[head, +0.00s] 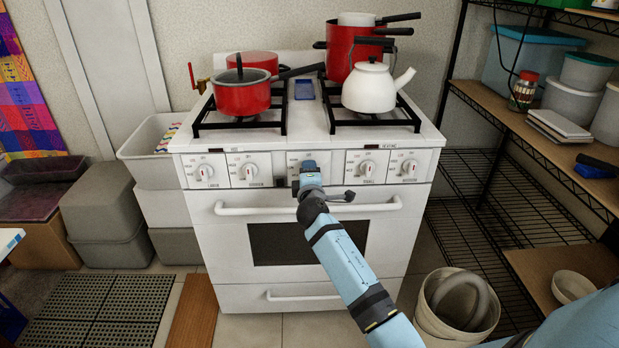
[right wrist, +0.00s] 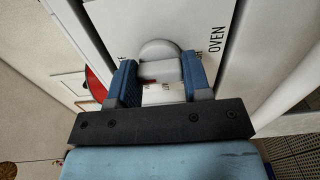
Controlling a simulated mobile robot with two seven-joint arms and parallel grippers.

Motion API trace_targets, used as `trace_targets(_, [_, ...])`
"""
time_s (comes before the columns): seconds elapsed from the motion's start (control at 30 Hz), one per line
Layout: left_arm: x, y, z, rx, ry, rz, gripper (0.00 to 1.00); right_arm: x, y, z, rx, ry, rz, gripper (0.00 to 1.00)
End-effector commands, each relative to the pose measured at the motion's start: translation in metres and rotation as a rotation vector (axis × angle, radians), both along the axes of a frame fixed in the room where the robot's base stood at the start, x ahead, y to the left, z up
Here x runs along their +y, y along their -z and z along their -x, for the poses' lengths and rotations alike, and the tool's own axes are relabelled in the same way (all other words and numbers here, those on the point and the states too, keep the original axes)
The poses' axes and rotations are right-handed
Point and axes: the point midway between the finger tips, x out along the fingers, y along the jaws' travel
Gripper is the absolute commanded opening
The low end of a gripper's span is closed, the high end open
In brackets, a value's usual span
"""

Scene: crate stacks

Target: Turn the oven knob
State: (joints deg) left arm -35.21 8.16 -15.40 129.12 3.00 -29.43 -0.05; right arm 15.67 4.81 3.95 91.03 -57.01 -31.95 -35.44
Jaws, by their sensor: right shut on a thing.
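The white stove (head: 225,225) stands in the middle of the head view with a row of knobs along its front panel. The oven knob (right wrist: 160,48) is round and white, beside the word OVEN in the right wrist view. My right gripper (right wrist: 158,68) is shut on the knob, with one blue finger on each side of its grip. In the head view my right gripper (head: 308,175) reaches the middle of the panel and hides this knob. My left gripper is not in view.
The oven door handle (head: 245,210) runs just below my right gripper. Red pots (head: 243,98) and a white kettle (head: 369,90) stand on the burners. Grey crates (head: 103,208) are stacked at left, and a wire shelf (head: 505,200) stands at right.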

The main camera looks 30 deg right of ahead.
Motion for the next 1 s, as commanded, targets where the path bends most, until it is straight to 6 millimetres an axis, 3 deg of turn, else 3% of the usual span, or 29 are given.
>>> trace_targets(0.63, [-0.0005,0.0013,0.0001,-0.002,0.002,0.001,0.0,0.001,0.0017,0.0002,-0.025,-0.001,-0.046,0.21])
trace_targets(0.67, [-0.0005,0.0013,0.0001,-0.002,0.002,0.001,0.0,0.001,0.0017,0.0002,-0.025,-0.001,-0.046,0.49])
trace_targets(0.77, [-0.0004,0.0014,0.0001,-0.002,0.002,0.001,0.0,0.0009,0.0015,0.0002,-0.024,-0.001,-0.045,0.7])
trace_targets(1.0, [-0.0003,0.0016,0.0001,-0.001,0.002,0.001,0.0,0.0004,0.0006,0.0,-0.025,0.0,-0.043,0.7])
